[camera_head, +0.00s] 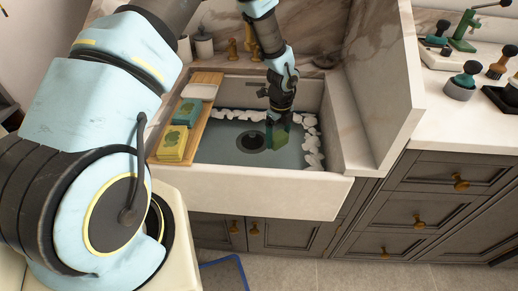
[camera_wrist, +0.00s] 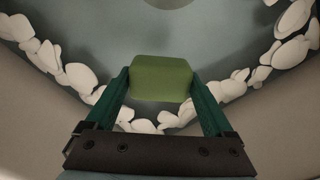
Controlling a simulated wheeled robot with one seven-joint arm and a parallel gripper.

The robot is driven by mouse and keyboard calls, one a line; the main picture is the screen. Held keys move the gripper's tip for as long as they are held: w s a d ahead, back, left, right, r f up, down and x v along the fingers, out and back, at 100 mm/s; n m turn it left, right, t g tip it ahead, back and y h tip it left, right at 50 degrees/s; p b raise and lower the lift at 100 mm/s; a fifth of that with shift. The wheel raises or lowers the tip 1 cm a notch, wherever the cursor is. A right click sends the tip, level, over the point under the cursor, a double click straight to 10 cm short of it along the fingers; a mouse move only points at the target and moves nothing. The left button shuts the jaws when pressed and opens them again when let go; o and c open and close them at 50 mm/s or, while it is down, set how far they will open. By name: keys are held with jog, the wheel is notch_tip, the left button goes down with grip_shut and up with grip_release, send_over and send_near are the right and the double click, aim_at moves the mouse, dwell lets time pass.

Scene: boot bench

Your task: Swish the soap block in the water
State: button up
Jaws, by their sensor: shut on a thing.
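My gripper (camera_head: 278,125) reaches down into the white sink (camera_head: 255,187), right of the drain. It is shut on a green soap block (camera_head: 277,141). In the wrist view the soap block (camera_wrist: 161,78) sits between the two dark green fingers of my gripper (camera_wrist: 160,92). The grey-blue water (camera_head: 218,145) covers the sink floor, with white foam clumps (camera_head: 311,142) along its back and right edges. I cannot tell how deep the block is in the water.
A wooden board (camera_head: 201,135) lies across the sink's left side, bearing a yellow-green box (camera_head: 173,143), a teal box (camera_head: 187,111) and a white piece (camera_head: 200,91). Brass taps (camera_head: 232,49) stand behind the sink. A marble wall (camera_head: 385,60) rises on the right.

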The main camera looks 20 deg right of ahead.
notch_tip(320, 180, up, 8)
jog(key=p, duration=0.5)
jog(key=shift+r+p, duration=0.1)
jog(key=shift+p, duration=0.25)
jog(key=shift+s, duration=0.1)
